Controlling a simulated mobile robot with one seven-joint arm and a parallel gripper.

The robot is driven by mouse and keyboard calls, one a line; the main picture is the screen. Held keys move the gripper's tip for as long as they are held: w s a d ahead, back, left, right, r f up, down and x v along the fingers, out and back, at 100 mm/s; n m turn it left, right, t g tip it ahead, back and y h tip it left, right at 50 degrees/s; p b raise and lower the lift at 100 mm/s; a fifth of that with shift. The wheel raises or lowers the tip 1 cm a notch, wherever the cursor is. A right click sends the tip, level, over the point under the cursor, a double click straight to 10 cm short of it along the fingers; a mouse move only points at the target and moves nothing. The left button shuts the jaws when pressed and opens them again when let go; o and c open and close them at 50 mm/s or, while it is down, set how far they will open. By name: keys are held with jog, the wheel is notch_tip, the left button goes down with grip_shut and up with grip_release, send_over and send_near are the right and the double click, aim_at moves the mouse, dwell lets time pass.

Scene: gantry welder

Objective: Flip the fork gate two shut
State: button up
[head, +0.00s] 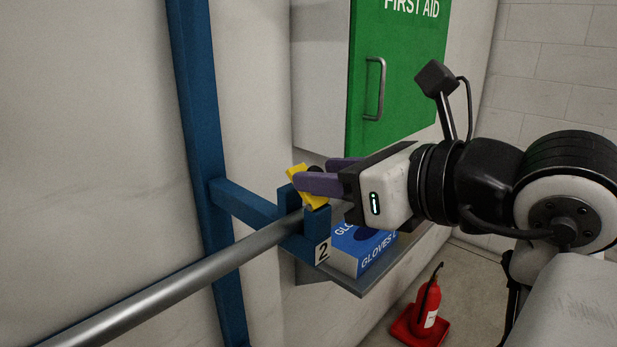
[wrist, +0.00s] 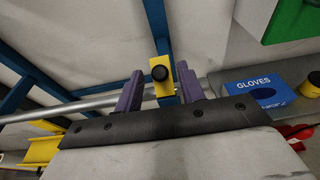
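Fork two (head: 318,224) is a blue U-shaped holder with a "2" label, on an arm from the blue post. A grey pipe (head: 180,285) lies in it. Its gate (head: 313,199) is a yellow plate with a black knob; in the head view it slants over the top of the fork. My gripper (head: 314,174) comes in from the right at the gate. In the wrist view my gripper (wrist: 160,82) has its purple fingers spread, one on each side of the yellow gate (wrist: 161,89) and its knob (wrist: 160,73). Contact with either finger is unclear.
A blue gloves box (head: 362,250) sits on a shelf just right of the fork. A green first aid cabinet (head: 400,75) hangs above and behind. A red fire extinguisher (head: 425,307) stands on the floor. Another yellow part (wrist: 40,150) shows at the wrist view's lower left.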

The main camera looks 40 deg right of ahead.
jog(key=b+v, duration=0.1)
jog(key=v, duration=0.8)
jog(key=shift+s, duration=0.25)
jog(key=shift+b, duration=0.35)
jog(key=shift+c, duration=0.3)
